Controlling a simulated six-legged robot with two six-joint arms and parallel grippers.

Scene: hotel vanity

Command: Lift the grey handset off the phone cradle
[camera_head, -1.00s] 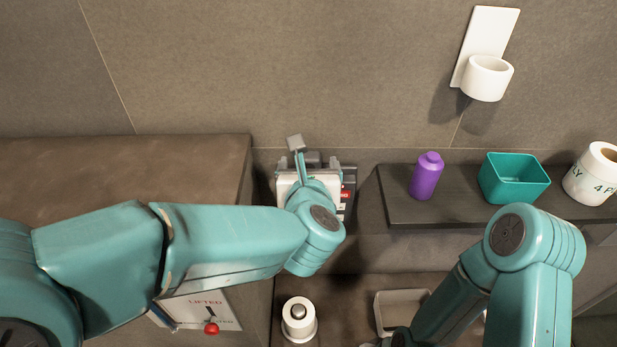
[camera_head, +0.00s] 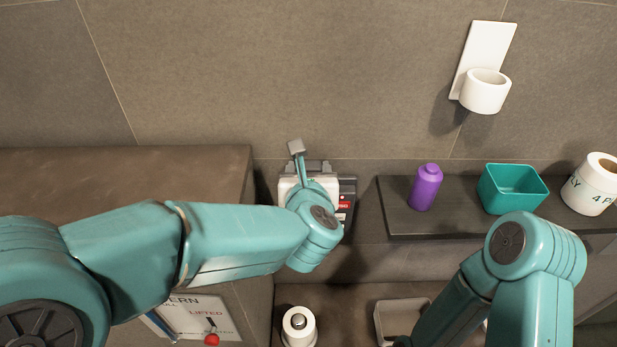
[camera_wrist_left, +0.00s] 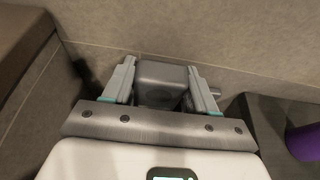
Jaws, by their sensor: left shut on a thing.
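The grey handset (camera_wrist_left: 162,84) shows in the left wrist view as a rounded block between the two fingers of my left gripper (camera_wrist_left: 160,78), which is shut on it. In the head view a grey part of the handset (camera_head: 318,167) shows just beyond my left gripper (camera_head: 312,172), whose wrist covers most of it. The dark phone cradle (camera_head: 347,202), with a red label, shows only at its right edge beside my wrist. I cannot tell whether the handset still touches the cradle. My right arm is at the lower right; its gripper is out of view.
A dark shelf (camera_head: 400,220) on the right carries a purple bottle (camera_head: 425,188), a teal bin (camera_head: 514,188) and a paper roll (camera_head: 592,186). A white holder (camera_head: 486,92) is on the wall. Below are another roll (camera_head: 299,326), a pale tray (camera_head: 384,318) and a sign (camera_head: 205,312).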

